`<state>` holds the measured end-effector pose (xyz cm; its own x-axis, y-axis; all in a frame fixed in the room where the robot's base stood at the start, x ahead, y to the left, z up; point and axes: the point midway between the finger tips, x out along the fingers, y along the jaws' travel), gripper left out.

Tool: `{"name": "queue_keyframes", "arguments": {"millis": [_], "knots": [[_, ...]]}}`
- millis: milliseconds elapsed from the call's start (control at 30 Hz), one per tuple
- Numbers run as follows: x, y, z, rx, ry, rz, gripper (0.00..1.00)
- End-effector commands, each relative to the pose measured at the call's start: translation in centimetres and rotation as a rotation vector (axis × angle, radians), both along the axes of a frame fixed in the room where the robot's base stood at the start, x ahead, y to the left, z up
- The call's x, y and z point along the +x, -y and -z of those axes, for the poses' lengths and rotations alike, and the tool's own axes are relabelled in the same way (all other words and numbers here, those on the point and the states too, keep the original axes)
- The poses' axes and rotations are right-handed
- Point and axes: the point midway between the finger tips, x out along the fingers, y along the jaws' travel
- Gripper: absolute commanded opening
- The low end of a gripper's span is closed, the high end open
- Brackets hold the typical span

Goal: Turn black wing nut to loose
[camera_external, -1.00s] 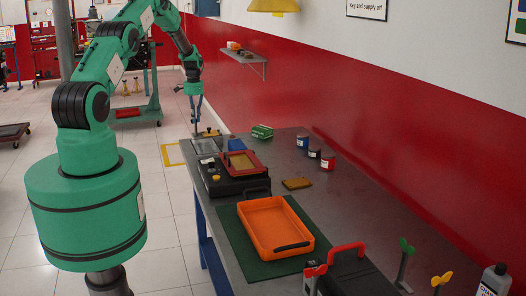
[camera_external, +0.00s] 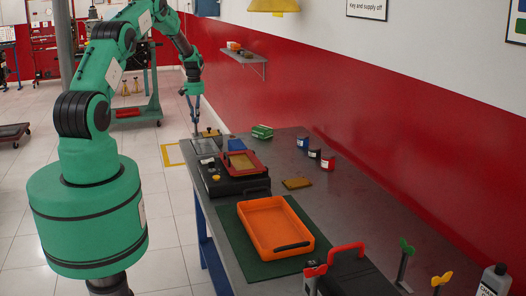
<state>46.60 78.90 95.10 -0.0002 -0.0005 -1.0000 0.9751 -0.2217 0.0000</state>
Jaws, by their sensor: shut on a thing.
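My gripper (camera_external: 196,124) points straight down at the far left end of the workbench. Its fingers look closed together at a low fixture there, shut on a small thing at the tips. The black wing nut is too small and too hidden by the fingers to make out clearly; the grip is where it would sit. A small yellowish part with a dark top (camera_external: 210,133) stands just right of the fingertips.
A black case with a red-framed tray (camera_external: 262,168) is nearer on the workbench (camera_external: 340,200). An orange tray (camera_external: 307,232) lies on a green mat (camera_external: 237,243). Several small cans stand by the red wall. Red, green and yellow handles are at the near right.

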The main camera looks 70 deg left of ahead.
Motion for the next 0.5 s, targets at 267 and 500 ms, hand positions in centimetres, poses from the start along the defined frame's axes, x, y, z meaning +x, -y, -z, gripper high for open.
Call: {"name": "queue_keyframes", "arguments": {"millis": [267, 500], "knots": [[0.02, -0.24, -0.16, 0.004, 0.002, -0.157, 0.0], [0.02, -0.28, -0.23, 0.004, 0.002, -0.207, 0.0]]}}
